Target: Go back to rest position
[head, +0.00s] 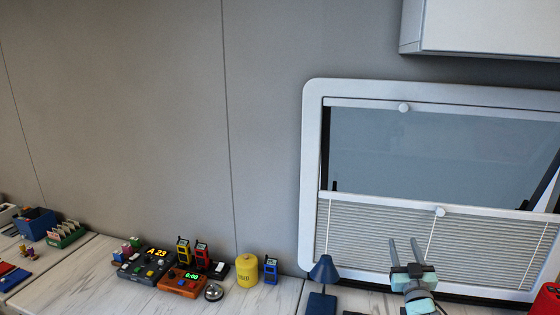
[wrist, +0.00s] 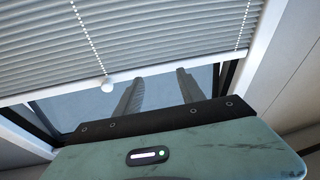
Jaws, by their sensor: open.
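My gripper (head: 406,252) is at the lower right of the head view, in front of the window blind. Its two grey fingers point up and stand apart, with nothing between them. In the wrist view my gripper (wrist: 157,92) shows its two fingers spread and empty against the window glass. The window (head: 430,155) has a white frame, and its pleated blind (head: 385,240) covers the lower part.
A marble-look counter (head: 70,285) runs along the wall. It carries a dark control box (head: 143,268), an orange timer box (head: 182,284), a silver bell (head: 213,293), a yellow canister (head: 247,270) and a blue lamp (head: 323,272). A white cabinet (head: 485,28) hangs at upper right.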

